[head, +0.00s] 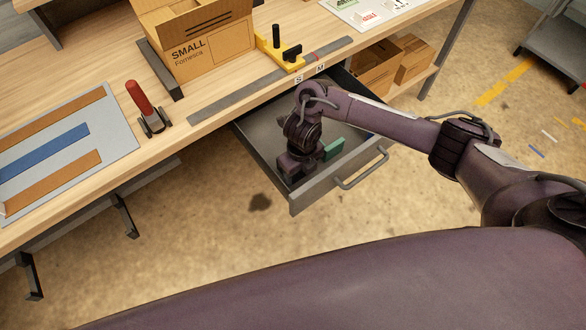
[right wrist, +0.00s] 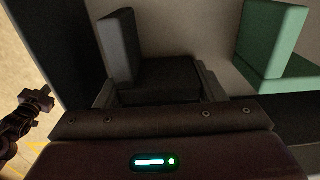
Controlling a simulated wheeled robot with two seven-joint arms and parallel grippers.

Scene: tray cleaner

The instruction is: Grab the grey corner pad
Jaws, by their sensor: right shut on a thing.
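The grey corner pad (right wrist: 119,46) is a dark grey L-shaped piece in the drawer, seen close in the right wrist view. My right gripper (head: 293,170) reaches down into the open drawer (head: 266,133). In the right wrist view its fingers (right wrist: 160,92) are on both sides of the pad's low part, shut on it. The pad's upright wall stands clear above the fingers. In the head view the gripper and wrist mostly hide the pad. I cannot tell whether it still touches the drawer floor.
A green corner pad (head: 333,148) lies just right of the gripper, also in the right wrist view (right wrist: 272,48). The drawer's front wall with its handle (head: 361,169) stands close by. The workbench above holds a cardboard box (head: 205,50) and a red-handled tool (head: 139,97).

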